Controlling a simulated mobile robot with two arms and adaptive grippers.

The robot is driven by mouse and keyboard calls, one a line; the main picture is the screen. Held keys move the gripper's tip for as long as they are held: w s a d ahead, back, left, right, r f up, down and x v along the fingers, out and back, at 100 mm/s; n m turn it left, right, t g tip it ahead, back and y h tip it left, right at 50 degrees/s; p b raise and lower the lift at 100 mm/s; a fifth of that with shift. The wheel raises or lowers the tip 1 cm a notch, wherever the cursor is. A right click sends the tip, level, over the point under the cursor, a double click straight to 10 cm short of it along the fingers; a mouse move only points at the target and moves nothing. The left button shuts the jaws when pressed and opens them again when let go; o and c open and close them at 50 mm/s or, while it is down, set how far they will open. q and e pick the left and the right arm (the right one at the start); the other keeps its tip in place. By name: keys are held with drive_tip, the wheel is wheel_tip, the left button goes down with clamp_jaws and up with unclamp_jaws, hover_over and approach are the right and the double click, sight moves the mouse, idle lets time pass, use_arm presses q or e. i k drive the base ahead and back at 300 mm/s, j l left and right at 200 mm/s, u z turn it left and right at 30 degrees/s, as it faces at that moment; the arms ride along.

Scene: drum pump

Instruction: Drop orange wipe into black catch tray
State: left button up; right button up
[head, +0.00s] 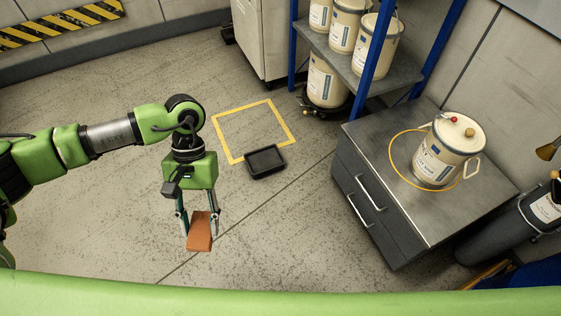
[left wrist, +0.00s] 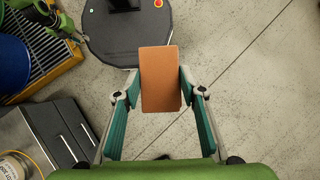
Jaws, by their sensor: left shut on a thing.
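The orange wipe (head: 200,232) is a flat block-like piece held between the fingers of my left gripper (head: 199,217) in the head view. It hangs above the floor, tilted. In the left wrist view, the wipe (left wrist: 160,79) sits between the two fingertips of my left gripper (left wrist: 160,88), which is shut on it. The black catch tray (head: 265,162) is shallow and looks empty. It lies on the floor behind and to the right of the gripper, apart from it, at the lower edge of a yellow floor square. My right gripper is not in view.
The yellow square outline (head: 247,104) marks the floor. A grey drawer cabinet (head: 470,190) stands at the right with a white drum (head: 447,152) on it. A blue shelf (head: 418,72) with several drums stands at the back. Floor between gripper and tray is clear.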

sight(261, 160)
drive_tip(key=i+j+z, duration=0.15)
drive_tip(key=z, duration=0.25)
drive_tip(key=i+j+z, duration=0.15)
drive_tip(key=z, duration=0.25)
drive_tip(key=j+z, duration=0.4)
drive_tip(key=i+j+z, duration=0.1)
drive_tip(key=j+z, duration=0.2)
drive_tip(key=z, duration=0.15)
drive_tip(key=j+z, duration=0.15)
drive_tip(key=j, duration=0.85)
drive_tip(key=j+z, duration=0.15)
drive_tip(key=j, duration=0.9)
drive_tip(key=k+j+z, duration=0.1)
drive_tip(key=j, duration=0.9)
